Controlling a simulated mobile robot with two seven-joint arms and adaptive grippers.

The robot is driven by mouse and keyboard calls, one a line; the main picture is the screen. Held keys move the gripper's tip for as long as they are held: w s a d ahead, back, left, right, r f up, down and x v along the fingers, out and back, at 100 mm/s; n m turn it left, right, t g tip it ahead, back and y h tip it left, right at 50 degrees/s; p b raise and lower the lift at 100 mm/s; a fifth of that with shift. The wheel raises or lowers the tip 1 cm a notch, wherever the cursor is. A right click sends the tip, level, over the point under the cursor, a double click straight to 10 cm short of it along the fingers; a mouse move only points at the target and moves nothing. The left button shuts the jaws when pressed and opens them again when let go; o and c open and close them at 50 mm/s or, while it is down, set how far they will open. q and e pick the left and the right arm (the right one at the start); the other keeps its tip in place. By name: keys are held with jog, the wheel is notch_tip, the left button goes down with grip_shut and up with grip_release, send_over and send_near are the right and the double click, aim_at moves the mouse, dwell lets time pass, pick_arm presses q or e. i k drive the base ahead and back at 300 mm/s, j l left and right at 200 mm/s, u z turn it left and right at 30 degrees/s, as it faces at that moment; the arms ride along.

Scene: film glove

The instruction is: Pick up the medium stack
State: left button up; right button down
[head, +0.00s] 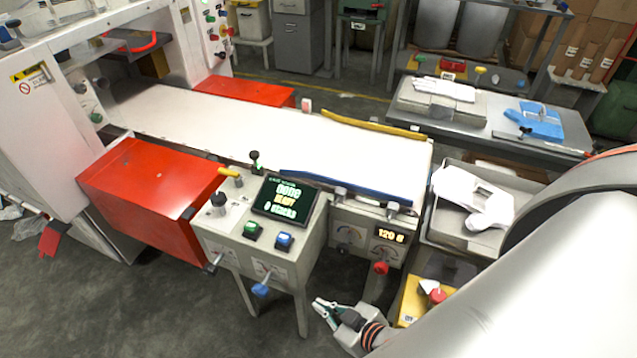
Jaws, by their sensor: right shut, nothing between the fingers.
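No label marks which stack is the medium one. A pile of white gloves (445,89) lies on a grey block on the side table at the upper right. My right gripper (320,310) is low at the bottom centre, below the conveyor end and apart from all of these. It is shut and empty. My left gripper is not in view.
The white conveyor (270,135) runs from the machine, with a blue rail (345,187) and yellow rail (372,123). A control console (262,225) with a lit screen stands left of my gripper. A yellow box with a red button (435,295) is close on its right. Floor at lower left is clear.

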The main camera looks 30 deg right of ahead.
aim_at(491, 206)
jog(key=z, duration=2.1)
